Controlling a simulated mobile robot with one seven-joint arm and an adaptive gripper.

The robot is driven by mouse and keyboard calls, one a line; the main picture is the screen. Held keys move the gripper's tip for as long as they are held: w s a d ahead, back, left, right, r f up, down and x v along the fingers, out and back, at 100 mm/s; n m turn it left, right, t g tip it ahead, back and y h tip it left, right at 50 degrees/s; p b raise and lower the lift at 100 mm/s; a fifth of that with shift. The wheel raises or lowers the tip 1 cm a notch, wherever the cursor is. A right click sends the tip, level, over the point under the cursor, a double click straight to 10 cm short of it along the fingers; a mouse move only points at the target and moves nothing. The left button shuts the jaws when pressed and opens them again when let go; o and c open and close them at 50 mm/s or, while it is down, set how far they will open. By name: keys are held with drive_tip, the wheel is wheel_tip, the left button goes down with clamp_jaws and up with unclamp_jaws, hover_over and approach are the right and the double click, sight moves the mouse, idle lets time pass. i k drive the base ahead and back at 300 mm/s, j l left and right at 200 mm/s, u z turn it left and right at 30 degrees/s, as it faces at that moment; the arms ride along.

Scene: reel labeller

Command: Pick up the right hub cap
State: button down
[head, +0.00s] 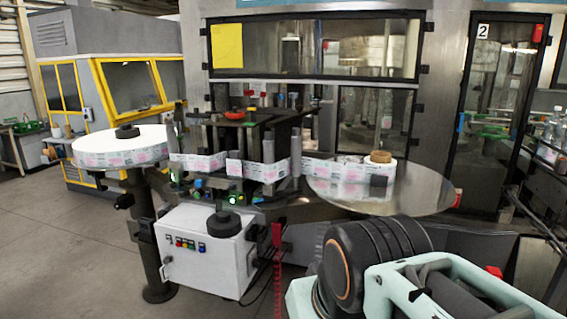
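A round black hub cap (127,131) sits on the centre of the large white label reel (118,142) at the left. A second round black cap (223,222) lies on top of the white control box (202,262), to the right of and below the first. The right reel plate (425,190) is a bare metal disc with a smaller label roll. A brown core (381,156) stands there with no black cap visible on it. I cannot tell for certain which black piece is the right hub cap. My arm fills the lower right, and my gripper is not in view.
The labeller's dark mechanism (245,125) stands between the reels, with a label web (268,170) running across. A red strip (277,270) hangs beside the control box. Glass doors close off the back. The floor (50,255) at the lower left is clear.

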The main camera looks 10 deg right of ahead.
sight(223, 224)
drive_tip(key=i+l+u, duration=0.2)
drive_tip(key=i, duration=0.25)
drive_tip(key=i+l+u, duration=0.2)
drive_tip(key=i, duration=0.3)
drive_tip(key=i+l+u, duration=0.2)
drive_tip(key=i, duration=0.25)
drive_tip(key=l, duration=0.05)
